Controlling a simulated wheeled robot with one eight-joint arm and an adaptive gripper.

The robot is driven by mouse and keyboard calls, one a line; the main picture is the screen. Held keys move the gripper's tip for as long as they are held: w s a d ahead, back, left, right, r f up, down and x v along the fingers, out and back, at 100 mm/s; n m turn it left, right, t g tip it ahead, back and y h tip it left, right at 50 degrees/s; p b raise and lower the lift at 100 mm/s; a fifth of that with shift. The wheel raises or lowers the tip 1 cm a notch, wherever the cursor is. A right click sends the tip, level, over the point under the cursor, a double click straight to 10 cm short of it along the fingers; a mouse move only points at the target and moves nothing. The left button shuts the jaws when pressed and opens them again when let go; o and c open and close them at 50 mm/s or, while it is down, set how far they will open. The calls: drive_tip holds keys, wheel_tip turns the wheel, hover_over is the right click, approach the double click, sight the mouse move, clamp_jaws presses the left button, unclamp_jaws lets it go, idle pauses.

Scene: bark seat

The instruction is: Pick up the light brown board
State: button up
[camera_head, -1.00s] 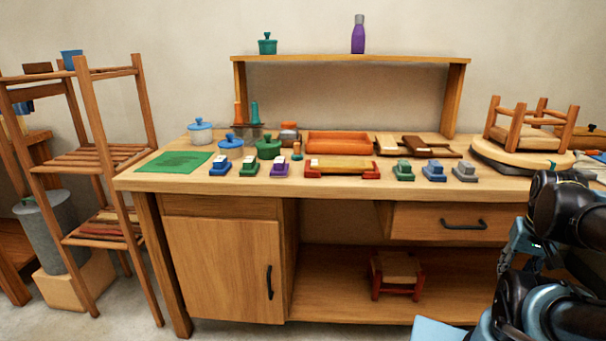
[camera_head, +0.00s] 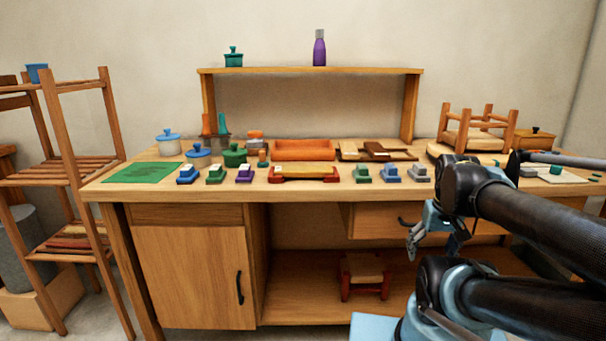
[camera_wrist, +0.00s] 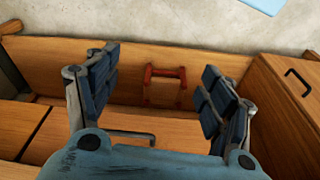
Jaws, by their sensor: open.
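Several flat boards lie together on the workbench top, right of the orange tray, in the head view. A light tan board (camera_head: 349,152) is at the left of this group, with a dark brown board (camera_head: 377,149) beside it; the exact overlaps are too small to tell. My gripper (camera_head: 425,243) is in front of the bench, below the top's front edge and right of the boards. In the wrist view my gripper (camera_wrist: 160,95) has its two fingers spread wide with nothing between them. The boards do not show in the wrist view.
An orange tray (camera_head: 303,150) and a red stand with a yellowish top (camera_head: 303,171) sit left of the boards. Small coloured blocks (camera_head: 391,173) line the front edge. An upturned stool (camera_head: 478,133) stands to the right. A raised shelf (camera_head: 310,71) spans behind.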

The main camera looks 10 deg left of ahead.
drive_tip(key=w+a+r+n+g+y, duration=0.25)
drive_tip(key=w+a+r+n, duration=1.25)
drive_tip(key=w+a+r, duration=0.75)
drive_tip(key=w+a+r+n+y, duration=0.2)
drive_tip(key=a+r+n, duration=0.35)
drive_tip(key=a, duration=0.55)
approach(304, 168)
drive_tip(key=shift+w+a+f+m+g, duration=0.1)
drive_tip(key=shift+a+f+m+g, duration=0.3)
drive_tip(key=shift+a+f, duration=0.5)
drive_tip(key=shift+d+x, duration=0.2)
drive_tip(key=shift+x, duration=1.4)
drive_tip(key=shift+d+x, duration=0.2)
drive_tip(key=shift+x, duration=1.35)
drive_tip(key=shift+f, duration=0.2)
drive_tip(key=c, duration=1.3)
